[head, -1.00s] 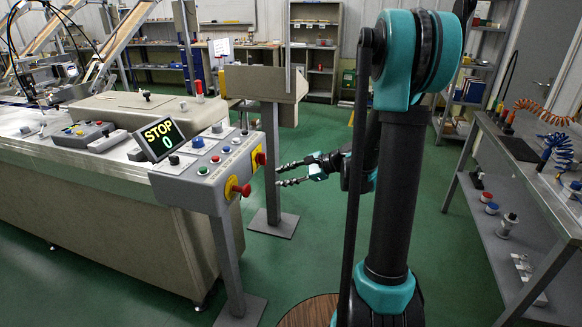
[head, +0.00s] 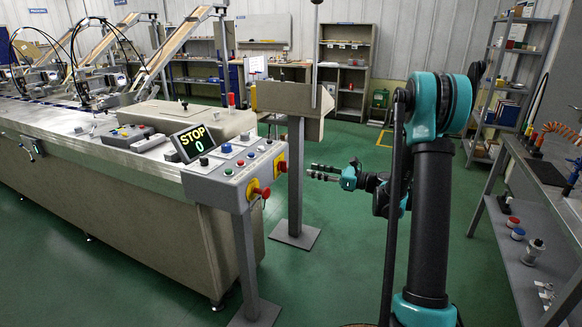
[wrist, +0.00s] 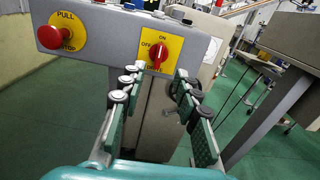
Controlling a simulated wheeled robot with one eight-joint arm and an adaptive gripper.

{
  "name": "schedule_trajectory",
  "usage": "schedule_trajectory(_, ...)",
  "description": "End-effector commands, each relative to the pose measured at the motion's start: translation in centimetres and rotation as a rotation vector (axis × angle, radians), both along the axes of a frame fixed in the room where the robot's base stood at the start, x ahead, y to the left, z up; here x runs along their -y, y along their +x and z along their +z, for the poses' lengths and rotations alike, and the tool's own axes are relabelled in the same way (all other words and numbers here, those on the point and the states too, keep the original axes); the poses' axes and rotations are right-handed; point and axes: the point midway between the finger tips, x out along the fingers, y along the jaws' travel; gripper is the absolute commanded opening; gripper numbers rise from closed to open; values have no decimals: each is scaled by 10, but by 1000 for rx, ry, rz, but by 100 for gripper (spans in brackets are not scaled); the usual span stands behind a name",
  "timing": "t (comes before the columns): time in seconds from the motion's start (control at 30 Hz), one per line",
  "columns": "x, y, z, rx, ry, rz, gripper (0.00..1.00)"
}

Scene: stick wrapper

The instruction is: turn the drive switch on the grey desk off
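The grey desk (head: 215,186) is a control console on a post, with a screen reading STOP 0. Its drive switch (head: 281,166) is a red rotary knob on a yellow plate on the right-hand end face. In the wrist view the switch (wrist: 157,54) shows ON above and OFF to its left; the knob looks roughly upright, pointing toward ON. My gripper (head: 311,171) is just right of the switch, apart from it. In the wrist view my gripper (wrist: 156,80) is open and empty, its fingers spread either side below the knob.
A red mushroom button (wrist: 53,38) marked PULL and STOP sits on the same face, left of the switch. A beige box on a post (head: 296,97) stands close behind my gripper. A workbench (head: 545,190) is at the right. Green floor between is clear.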

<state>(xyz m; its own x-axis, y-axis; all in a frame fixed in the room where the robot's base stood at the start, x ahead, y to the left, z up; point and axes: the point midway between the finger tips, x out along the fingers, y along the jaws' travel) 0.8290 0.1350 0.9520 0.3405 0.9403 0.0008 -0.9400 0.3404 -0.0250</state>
Motion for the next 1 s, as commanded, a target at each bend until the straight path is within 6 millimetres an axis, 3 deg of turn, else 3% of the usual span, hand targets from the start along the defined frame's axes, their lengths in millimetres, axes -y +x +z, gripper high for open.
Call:
schedule_trajectory(0.3,-60,21,0,1,0,2,32)
schedule_trajectory(0.5,-87,31,0,1,-1,1,32)
schedule_trajectory(0.7,-99,36,0,1,-1,0,32)
schedule_trajectory(1.0,-100,36,0,1,-1,-1,31)
